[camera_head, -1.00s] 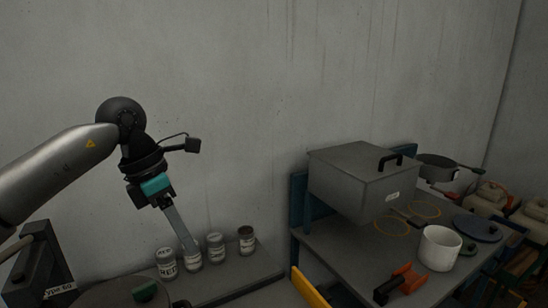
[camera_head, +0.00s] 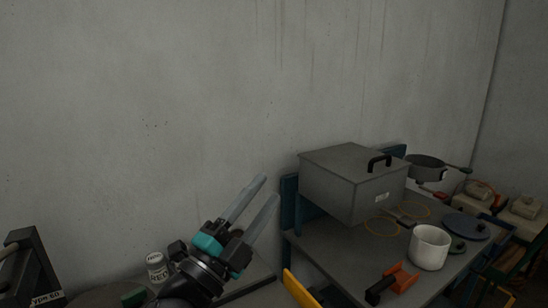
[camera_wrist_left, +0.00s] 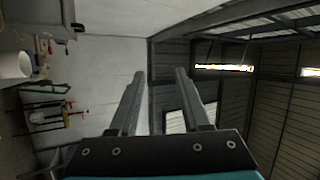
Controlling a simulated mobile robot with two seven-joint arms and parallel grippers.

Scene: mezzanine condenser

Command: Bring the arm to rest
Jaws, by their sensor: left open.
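My left gripper (camera_head: 255,205) is at the bottom middle of the head view, its two long grey fingers pointing up and to the right. The fingers are apart with nothing between them. In the left wrist view the same fingers (camera_wrist_left: 157,100) stand open and empty against the far wall and roof of the room. My left arm's links are mostly below the frame. My right gripper is not seen in either view.
A labelled can (camera_head: 157,267) stands left of my gripper; other cans are hidden behind it. To the right, a table holds a grey lidded box (camera_head: 350,185), a white pot (camera_head: 429,247) and an orange-and-black tool (camera_head: 392,284). A pan (camera_head: 428,168) is behind. The wall above is clear.

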